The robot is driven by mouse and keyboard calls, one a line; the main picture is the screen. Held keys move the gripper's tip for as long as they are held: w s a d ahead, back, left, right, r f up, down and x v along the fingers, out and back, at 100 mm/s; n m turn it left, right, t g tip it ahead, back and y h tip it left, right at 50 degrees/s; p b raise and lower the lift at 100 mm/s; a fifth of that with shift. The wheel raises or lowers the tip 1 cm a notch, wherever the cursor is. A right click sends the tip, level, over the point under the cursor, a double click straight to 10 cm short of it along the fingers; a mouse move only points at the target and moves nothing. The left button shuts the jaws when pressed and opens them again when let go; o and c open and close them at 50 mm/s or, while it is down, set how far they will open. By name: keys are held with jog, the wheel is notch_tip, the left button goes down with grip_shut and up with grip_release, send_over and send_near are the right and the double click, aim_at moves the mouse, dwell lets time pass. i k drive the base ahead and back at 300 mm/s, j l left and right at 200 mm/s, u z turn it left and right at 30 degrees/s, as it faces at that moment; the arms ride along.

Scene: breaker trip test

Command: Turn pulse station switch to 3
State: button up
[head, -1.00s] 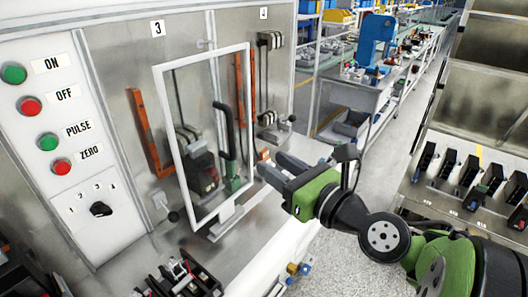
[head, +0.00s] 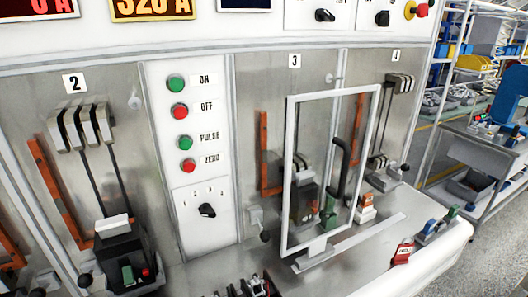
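The pulse station switch is a black rotary knob (head: 207,210) on a white control panel (head: 188,238), between the bays marked 2 and 3. Small position marks are spread in an arc above the knob; which mark it points at is too small to tell. Above it are a green ON button (head: 176,83), a red OFF button (head: 179,111), a green PULSE button (head: 184,142) and a red ZERO button (head: 187,165). My gripper is not in view, and nothing covers the knob.
A white-framed clear shield (head: 289,170) stands in front of the breaker in bay 3, right of the panel. Bay 2 holds a black breaker (head: 124,250) at left. Loose parts lie at the bottom edge. A red padlock-like item (head: 402,252) lies at the bench's right.

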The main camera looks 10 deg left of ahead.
aim_at(206, 210)
jog(key=j+u, duration=0.2)
jog(key=u, duration=0.95)
jog(key=i+l, duration=0.05)
